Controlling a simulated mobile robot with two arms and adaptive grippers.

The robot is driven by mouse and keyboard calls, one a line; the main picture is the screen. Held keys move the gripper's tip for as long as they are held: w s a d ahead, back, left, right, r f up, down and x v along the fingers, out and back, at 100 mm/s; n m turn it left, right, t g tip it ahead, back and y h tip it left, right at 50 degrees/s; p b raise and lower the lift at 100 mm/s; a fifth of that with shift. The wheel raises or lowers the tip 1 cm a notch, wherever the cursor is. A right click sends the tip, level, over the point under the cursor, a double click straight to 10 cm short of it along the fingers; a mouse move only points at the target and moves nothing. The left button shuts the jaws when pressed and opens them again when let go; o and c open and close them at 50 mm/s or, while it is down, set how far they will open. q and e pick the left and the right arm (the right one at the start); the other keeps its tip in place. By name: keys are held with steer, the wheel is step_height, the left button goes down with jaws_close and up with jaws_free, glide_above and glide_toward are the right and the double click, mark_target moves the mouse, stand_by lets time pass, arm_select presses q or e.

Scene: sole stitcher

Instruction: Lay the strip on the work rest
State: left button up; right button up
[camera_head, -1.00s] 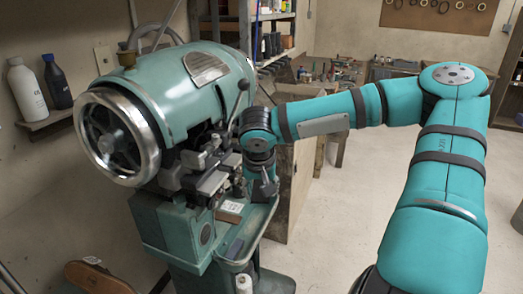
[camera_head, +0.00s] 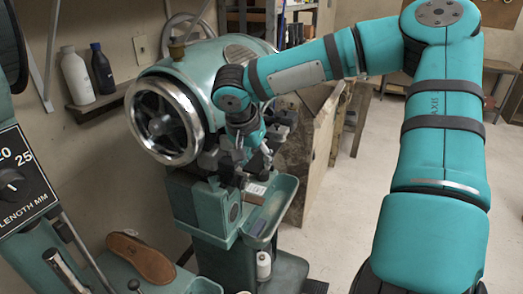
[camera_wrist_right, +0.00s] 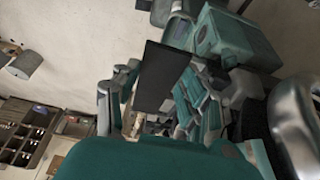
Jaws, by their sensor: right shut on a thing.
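The dark, flat, rectangular strip (camera_wrist_right: 160,75) shows in the right wrist view, sticking out from between the fingers of my right gripper (camera_wrist_right: 155,103), which is shut on it. In the head view my right gripper (camera_head: 243,172) points down at the front of the green stitching machine (camera_head: 212,58), close to its metal work parts. The arm and gripper cover most of that area, so I cannot make out the work rest or tell whether the strip touches it. The strip itself is not clear in the head view. My left gripper is not in view.
A green tray (camera_head: 285,190) juts out below the machine head, with a white spool (camera_head: 263,265) beneath it. A brown shoe sole (camera_head: 140,257) lies at lower left, near a length dial panel (camera_head: 18,178). Two bottles stand on a wall shelf (camera_head: 105,101). Floor at right is clear.

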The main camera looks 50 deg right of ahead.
mark_target(244, 174)
steer(key=shift+w+a+f, duration=0.15)
steer(key=shift+w+f, duration=0.2)
steer(key=shift+w, duration=0.15)
steer(key=shift+w+a+f+b, duration=0.2)
steer(key=shift+w+f+b, duration=0.5)
steer(key=shift+w+f, duration=0.1)
steer(key=shift+w+a+f+b, duration=0.2)
steer(key=shift+w+f+b, duration=0.5)
steer(key=shift+w, duration=0.05)
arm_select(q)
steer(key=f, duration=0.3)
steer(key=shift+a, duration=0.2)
arm_select(e)
steer(key=shift+s, duration=0.1)
steer(key=shift+a+f, duration=0.1)
steer(key=o, duration=0.9)
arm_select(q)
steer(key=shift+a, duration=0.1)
arm_select(e)
steer(key=shift+o, duration=0.6)
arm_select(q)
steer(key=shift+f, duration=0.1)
arm_select(e)
steer(key=shift+a, duration=0.15)
